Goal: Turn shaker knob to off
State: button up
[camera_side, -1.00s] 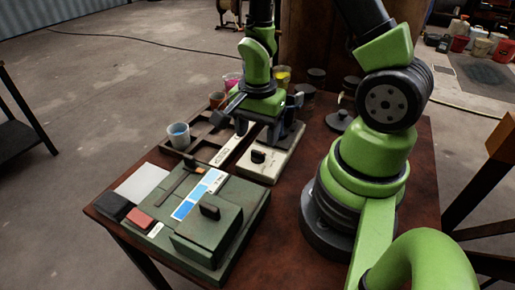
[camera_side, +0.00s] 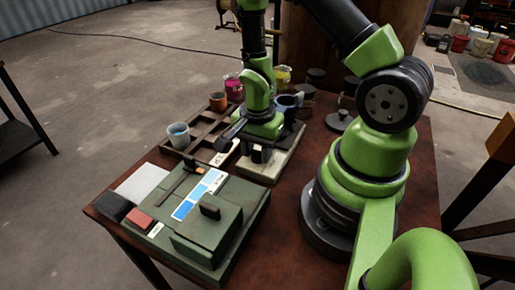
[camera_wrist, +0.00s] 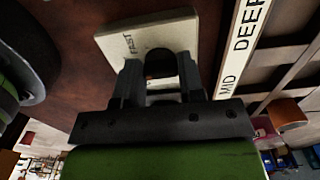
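The shaker is a cream box; its plate (camera_side: 272,170) lies under my gripper in the side view, and its top (camera_wrist: 118,43), marked FAST, shows in the wrist view. A dark knob (camera_wrist: 159,57) stands on it. My gripper (camera_wrist: 160,78) has its two fingers apart, one on each side of the knob. Whether the fingers touch the knob cannot be told. In the side view the gripper (camera_side: 262,154) is low over the box and hides the knob. The knob's pointing direction is not clear.
A green machine (camera_side: 215,240) with its own dark knob stands in front. A wooden rack (camera_side: 206,130) with cups is at the left, and a strip marked MID and DEEP (camera_wrist: 240,50) lies beside the shaker. Dark jars stand behind at the right.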

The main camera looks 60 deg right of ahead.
aim_at(259, 152)
jog(key=shift+n, duration=0.4)
jog(key=n, duration=0.5)
jog(key=shift+s+n, duration=0.1)
jog(key=shift+n, duration=0.3)
jog(key=n, duration=0.5)
jog(key=shift+n, duration=0.3)
jog(key=o, duration=0.9)
jog(key=shift+o, duration=0.2)
jog(key=shift+r, duration=0.1)
notch_tip(259, 152, up, 10)
